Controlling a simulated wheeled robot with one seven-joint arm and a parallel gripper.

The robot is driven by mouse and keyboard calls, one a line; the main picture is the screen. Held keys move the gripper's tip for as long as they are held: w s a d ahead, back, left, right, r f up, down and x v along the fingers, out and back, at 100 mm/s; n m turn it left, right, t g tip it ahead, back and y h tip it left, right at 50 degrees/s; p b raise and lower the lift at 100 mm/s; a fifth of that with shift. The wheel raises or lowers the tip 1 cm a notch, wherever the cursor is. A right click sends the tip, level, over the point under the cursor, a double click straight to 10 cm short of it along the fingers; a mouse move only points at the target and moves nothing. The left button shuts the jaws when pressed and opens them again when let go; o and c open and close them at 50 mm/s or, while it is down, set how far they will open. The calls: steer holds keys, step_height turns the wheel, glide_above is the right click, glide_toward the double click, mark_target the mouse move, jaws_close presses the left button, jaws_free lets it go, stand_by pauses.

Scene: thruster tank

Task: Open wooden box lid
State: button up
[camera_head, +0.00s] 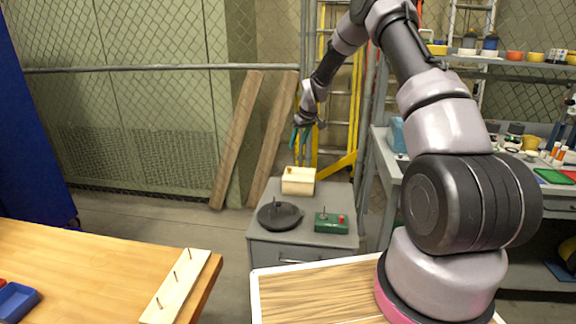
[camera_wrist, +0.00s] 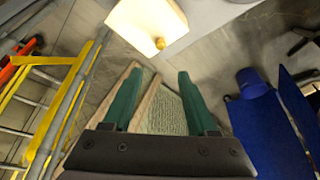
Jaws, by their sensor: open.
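The wooden box (camera_head: 298,186) is small, pale and light-coloured, and stands at the back of a grey cabinet top. Its lid looks shut. In the wrist view the box (camera_wrist: 146,20) is at the top, brightly lit, with a round yellow knob (camera_wrist: 160,43) at its near edge. My gripper (camera_head: 302,158) has teal fingers and hangs just above the box in the head view. In the wrist view my gripper (camera_wrist: 157,78) is open and empty, its fingers apart and clear of the knob.
On the grey cabinet (camera_head: 333,205), a black pan (camera_head: 280,217) and a green control box (camera_head: 331,223) with a red button stand in front of the box. Wooden planks (camera_head: 238,140) lean behind at left. A workbench and shelves (camera_head: 480,60) are at right.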

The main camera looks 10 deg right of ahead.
mark_target(290, 169)
steer(key=x, duration=1.4)
steer(key=shift+s+f, duration=0.1)
steer(key=shift+f, duration=0.15)
jaws_close()
stand_by(0.9)
